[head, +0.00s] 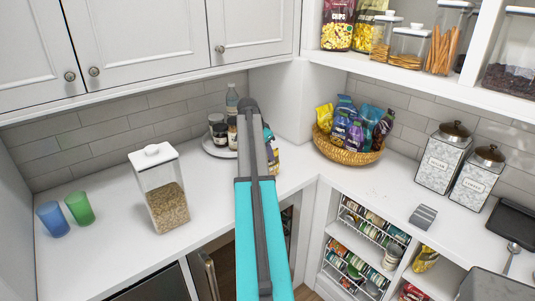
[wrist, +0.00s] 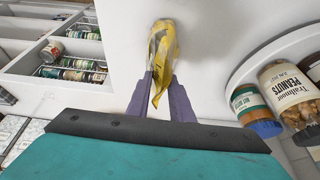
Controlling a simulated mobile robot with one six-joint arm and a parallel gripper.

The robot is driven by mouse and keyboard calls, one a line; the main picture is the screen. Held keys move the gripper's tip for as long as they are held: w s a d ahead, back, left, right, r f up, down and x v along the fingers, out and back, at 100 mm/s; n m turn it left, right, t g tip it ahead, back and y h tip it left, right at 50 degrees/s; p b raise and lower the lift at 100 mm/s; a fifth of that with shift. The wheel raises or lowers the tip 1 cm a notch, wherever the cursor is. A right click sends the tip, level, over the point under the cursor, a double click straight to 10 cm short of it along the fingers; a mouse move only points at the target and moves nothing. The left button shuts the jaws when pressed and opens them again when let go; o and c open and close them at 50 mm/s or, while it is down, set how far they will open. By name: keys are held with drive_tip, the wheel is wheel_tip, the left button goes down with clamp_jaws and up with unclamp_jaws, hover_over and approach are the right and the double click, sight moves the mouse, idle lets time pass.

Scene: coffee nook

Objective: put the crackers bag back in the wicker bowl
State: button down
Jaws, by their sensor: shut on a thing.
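My gripper (wrist: 162,80) is shut on a yellow bag (wrist: 164,45), seen in the wrist view, with the bag upright between the two fingers. Its label is too small to read, so I cannot confirm it is the crackers bag. In the head view my arm hides the gripper and the held bag. The wicker bowl (head: 345,156) stands on the corner counter, to the right of my arm. It holds several snack bags, purple, blue, dark and yellow (head: 324,117). The bowl is not in the wrist view.
A round tray (head: 216,150) with jars stands behind my arm; a peanuts jar (wrist: 285,95) is close on the right in the wrist view. A cereal container (head: 160,190) and two cups are left. Canisters (head: 443,165) stand right of the bowl. Counter before the bowl is clear.

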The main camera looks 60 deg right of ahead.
drive_tip(key=c, duration=1.5)
unclamp_jaws()
drive_tip(key=shift+c, duration=0.2)
drive_tip(key=shift+r, duration=0.15)
drive_tip(key=b+v, duration=0.3)
drive_tip(key=v, duration=0.8)
drive_tip(key=shift+r, duration=0.35)
drive_tip(key=shift+w+a, duration=0.1)
drive_tip(key=shift+a, duration=0.05)
